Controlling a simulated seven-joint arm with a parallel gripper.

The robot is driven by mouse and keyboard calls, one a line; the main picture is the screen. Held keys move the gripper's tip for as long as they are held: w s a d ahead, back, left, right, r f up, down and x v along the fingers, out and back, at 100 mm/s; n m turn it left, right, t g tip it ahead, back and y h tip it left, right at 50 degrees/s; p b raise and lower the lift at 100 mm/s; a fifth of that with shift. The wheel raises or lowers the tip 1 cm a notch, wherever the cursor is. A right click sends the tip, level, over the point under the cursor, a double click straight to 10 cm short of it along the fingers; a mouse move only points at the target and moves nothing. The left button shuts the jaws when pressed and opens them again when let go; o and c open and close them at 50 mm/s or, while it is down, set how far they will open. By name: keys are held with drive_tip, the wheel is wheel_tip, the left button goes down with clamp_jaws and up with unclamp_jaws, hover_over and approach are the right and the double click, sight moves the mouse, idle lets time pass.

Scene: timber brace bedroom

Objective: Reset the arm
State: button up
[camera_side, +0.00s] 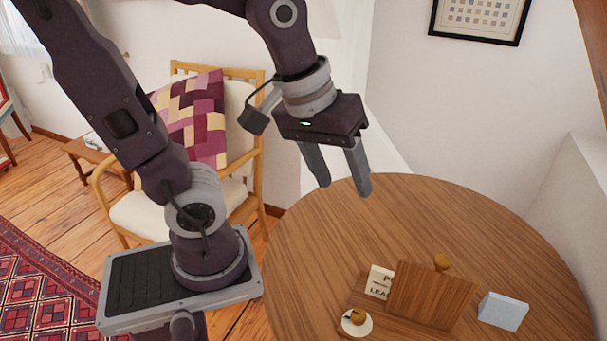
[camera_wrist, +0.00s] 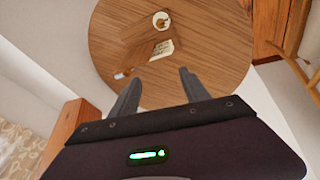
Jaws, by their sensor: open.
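My gripper (camera_side: 341,180) is open and empty, raised above the back left part of the round wooden table (camera_side: 410,215). Its two grey fingers point down and stand apart with nothing between them. In the wrist view, my gripper (camera_wrist: 157,88) shows its spread fingers over the near edge of the table (camera_wrist: 205,55), well apart from the things on it.
On the table stand a wooden board (camera_side: 428,294), a lettered card (camera_side: 379,282), a pale blue block (camera_side: 503,311) and a white round dish (camera_side: 356,322) with a brownish thing on it. A chair with a patchwork cushion (camera_side: 190,115) stands behind my arm. The table's back is clear.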

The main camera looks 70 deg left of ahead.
drive_tip(key=s+r+m+t, duration=0.1)
drive_tip(key=s+m, duration=0.5)
drive_tip(key=shift+a+r+m, duration=0.15)
drive_tip(key=shift+r+m, duration=0.05)
drive_tip(key=shift+m, duration=0.1)
drive_tip(key=shift+s, duration=0.1)
idle(0.7)
